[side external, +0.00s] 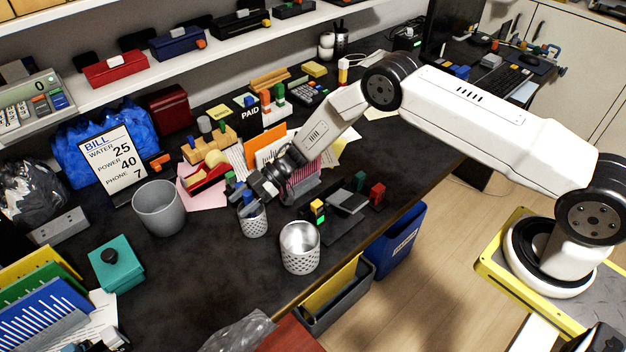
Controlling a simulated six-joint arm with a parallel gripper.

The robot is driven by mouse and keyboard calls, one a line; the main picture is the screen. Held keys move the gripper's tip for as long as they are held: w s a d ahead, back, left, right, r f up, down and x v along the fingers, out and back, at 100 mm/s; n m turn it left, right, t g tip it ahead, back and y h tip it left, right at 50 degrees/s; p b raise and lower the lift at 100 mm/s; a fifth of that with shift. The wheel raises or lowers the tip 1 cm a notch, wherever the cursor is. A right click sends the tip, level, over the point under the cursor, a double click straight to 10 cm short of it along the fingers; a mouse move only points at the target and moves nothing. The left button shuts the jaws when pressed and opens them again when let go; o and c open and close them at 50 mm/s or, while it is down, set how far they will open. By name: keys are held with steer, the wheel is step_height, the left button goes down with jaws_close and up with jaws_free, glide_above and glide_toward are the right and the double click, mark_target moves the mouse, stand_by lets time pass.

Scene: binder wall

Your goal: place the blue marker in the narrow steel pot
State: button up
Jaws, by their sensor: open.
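The narrow steel pot (255,224) is a small perforated metal cup standing upright on the dark desk. A blue piece that looks like the blue marker (247,198) shows at its mouth, with its lower part hidden by the pot wall. My gripper (244,190) comes down from the upper right and is open right above the pot, close to the blue piece. The fingertips are small and dark, so I cannot tell whether they touch the marker.
A wider steel pot (300,249) stands just right of the narrow one. A grey cup (160,209) is to its left, and a red tape dispenser (208,174) is behind. Dark blocks (346,203) lie at right. The desk in front is mostly clear.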

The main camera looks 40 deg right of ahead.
steer(key=shift+r, duration=0.1)
steer(key=shift+d+r, duration=0.15)
steer(key=shift+d, duration=0.05)
steer(key=v, duration=1.1)
steer(key=shift+d, duration=0.35)
